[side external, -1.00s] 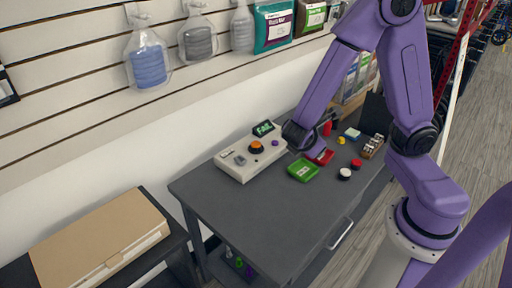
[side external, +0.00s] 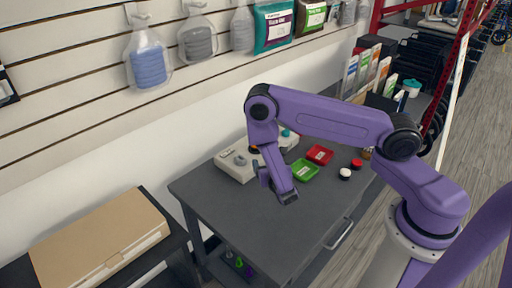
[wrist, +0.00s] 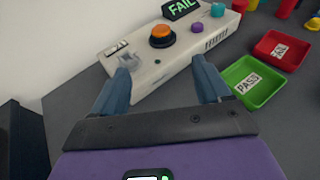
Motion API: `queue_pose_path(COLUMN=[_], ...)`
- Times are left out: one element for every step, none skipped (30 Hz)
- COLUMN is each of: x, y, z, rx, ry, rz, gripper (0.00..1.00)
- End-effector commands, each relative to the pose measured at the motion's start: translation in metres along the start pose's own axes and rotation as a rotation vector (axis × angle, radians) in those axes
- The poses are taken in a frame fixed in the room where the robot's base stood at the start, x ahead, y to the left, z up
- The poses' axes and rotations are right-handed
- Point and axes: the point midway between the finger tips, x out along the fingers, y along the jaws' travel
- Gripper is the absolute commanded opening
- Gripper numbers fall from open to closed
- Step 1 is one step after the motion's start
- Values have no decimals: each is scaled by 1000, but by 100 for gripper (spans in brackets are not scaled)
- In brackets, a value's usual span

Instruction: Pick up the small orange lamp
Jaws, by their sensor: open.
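The small orange lamp, a round orange dome (wrist: 162,34) on a dark base, sits on top of a white box (wrist: 180,62) in the wrist view. In the side view my arm hides most of it. My gripper (wrist: 160,68) is open, with nothing between its two blue-grey fingers. In the wrist view the lamp lies beyond the fingertips, close to midway between them, with a gap to it. In the side view my arm's end hangs over the table in front of the box.
The white box bears a FAIL display (wrist: 182,8), a purple knob (wrist: 196,29) and a teal knob (wrist: 217,10). A green PASS tray (wrist: 262,96) and a red FAIL tray (wrist: 290,38) stand to its right. The front left of the table (side external: 235,212) is clear.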

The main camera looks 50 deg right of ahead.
Motion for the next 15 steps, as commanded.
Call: queue_pose_path(x=[4, 7, 13, 17, 23, 31, 36, 42, 50, 55, 61, 68, 74, 79, 86], y=[-1, -1, -1, -1, -2, -2, -1, -2, -2, -2, -1, -2, -2, -2, -1], z=[-1, -1, -1, -1, -1, 0, -1, -1, 0, 0, 0, 0, 0, 0, -1], rx=[1, 2, 3, 3, 4, 4, 4, 4, 4, 4, 4, 4, 3, 3, 2], ry=[1, 1, 1, 1, 0, 0, 1, 0, 0, 0, 0, 0, -1, -1, 1], rz=[-1, -1, -1, -2, -2, -4, -3, -3, -3, -4, -2, -3, -3, -3, -3], gripper=[76, 76, 76, 76, 76, 76, 76, 76, 76, 76, 76, 76, 76, 76, 76])
